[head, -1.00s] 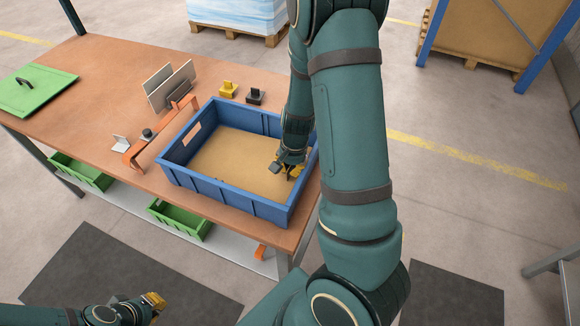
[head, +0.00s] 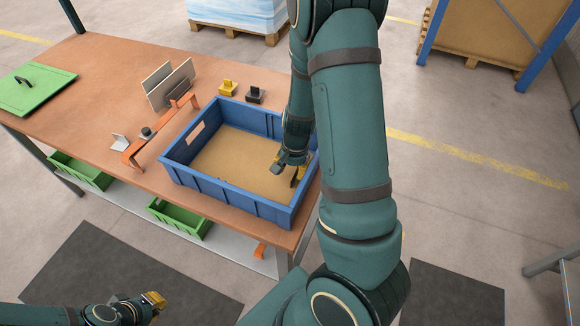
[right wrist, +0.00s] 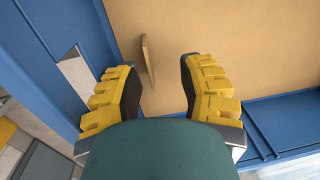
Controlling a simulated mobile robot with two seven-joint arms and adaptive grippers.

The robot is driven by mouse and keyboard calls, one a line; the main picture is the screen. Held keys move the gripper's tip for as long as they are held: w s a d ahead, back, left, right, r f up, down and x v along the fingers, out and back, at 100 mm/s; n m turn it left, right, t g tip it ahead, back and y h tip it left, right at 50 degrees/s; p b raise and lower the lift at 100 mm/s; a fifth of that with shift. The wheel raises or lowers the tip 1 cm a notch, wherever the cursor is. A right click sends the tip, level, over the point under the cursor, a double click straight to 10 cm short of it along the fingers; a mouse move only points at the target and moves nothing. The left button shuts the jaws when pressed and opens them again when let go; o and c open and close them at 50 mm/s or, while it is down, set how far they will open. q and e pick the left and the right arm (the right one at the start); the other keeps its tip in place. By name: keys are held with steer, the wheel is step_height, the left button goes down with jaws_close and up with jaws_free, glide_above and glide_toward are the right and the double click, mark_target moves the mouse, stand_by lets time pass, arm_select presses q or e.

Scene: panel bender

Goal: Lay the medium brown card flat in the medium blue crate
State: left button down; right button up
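The blue crate (head: 228,198) stands on the brown worktable near its right end. The brown card (head: 228,165) lies inside it, looking flat and covering most of the crate floor. My right gripper (head: 289,172) reaches down into the crate's right part. In the right wrist view, its yellow fingers (right wrist: 160,88) are spread. A thin upright brown tab (right wrist: 148,62) stands between them on the card (right wrist: 220,25), nearer the left finger and apart from the right one. My left gripper (head: 152,300) is away from the table at lower left; its fingertips are too small to read.
An orange bracket (head: 135,155) lies left of the crate. Upright plates (head: 170,85) and a yellow and a black block (head: 255,95) stand behind it. A green lid (head: 35,88) lies far left. Green bins (head: 180,220) sit on the lower shelf.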

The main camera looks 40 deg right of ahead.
steer(key=shift+r, duration=0.1)
steer(key=shift+w+r, duration=0.1)
steer(key=shift+r, duration=0.3)
step_height(320, 180, up, 11)
steer(key=s, duration=0.1)
steer(key=shift+s+d, duration=0.15)
steer(key=shift+d, duration=0.1)
steer(key=shift+s, duration=0.1)
